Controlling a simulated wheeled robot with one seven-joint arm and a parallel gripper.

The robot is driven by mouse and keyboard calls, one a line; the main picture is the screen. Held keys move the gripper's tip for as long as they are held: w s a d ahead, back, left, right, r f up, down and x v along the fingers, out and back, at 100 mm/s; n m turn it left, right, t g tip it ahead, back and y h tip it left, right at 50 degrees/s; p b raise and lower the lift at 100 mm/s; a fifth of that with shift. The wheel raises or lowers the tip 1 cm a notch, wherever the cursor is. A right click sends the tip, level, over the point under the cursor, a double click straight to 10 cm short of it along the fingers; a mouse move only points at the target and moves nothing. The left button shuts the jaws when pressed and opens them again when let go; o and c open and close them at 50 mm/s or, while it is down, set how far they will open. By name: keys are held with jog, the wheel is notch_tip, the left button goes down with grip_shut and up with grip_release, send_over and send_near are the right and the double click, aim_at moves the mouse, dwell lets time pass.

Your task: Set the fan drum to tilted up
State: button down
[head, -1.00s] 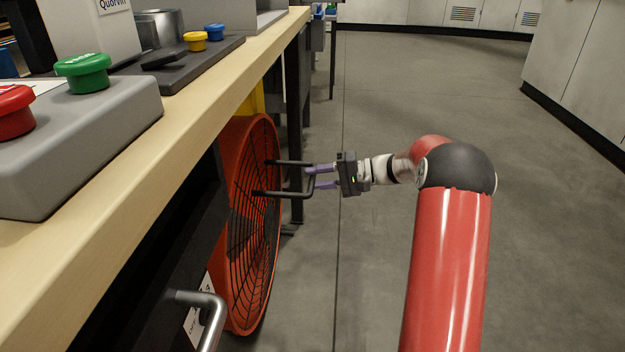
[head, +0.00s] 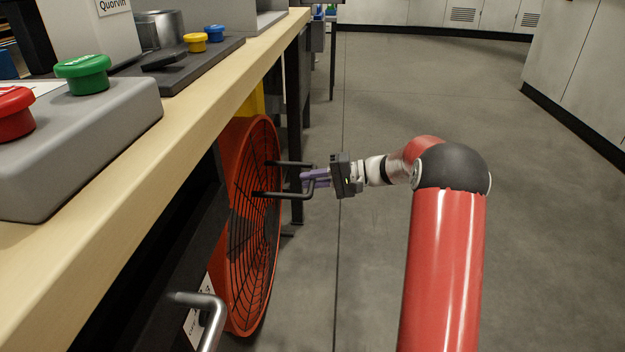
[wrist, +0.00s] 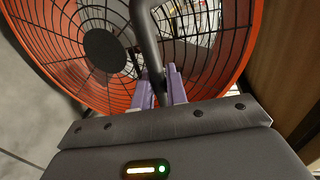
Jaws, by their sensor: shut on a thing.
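The orange fan drum (head: 262,285) with a black wire grille stands under the workbench in the head view, its face roughly upright. A black U-shaped handle (head: 290,196) sticks out from the grille towards the right. My gripper (head: 312,178) is at the outer bar of this handle, with its purple fingers shut on it. In the wrist view the drum's orange rim (wrist: 249,50) and grille fill the top. The handle bar (wrist: 146,38) runs down between the two fingers of my gripper (wrist: 160,82). The far side of the drum is hidden.
The wooden bench top (head: 180,150) runs along the left, with a grey box bearing green (head: 83,74) and red (head: 14,112) buttons. A metal bar handle (head: 212,318) sticks out below the bench. The grey floor (head: 430,95) to the right is open.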

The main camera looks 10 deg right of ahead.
jog(key=w+a+r+g+h+p, duration=0.1)
jog(key=w+a+r+h+p, duration=0.1)
jog(key=a+r+p, duration=0.4)
notch_tip(320, 180, up, 2)
jog(key=shift+a+r+h, duration=0.1)
jog(key=shift+a+h, duration=0.15)
jog(key=shift+h, duration=0.55)
jog(key=c, duration=1.5)
grip_release()
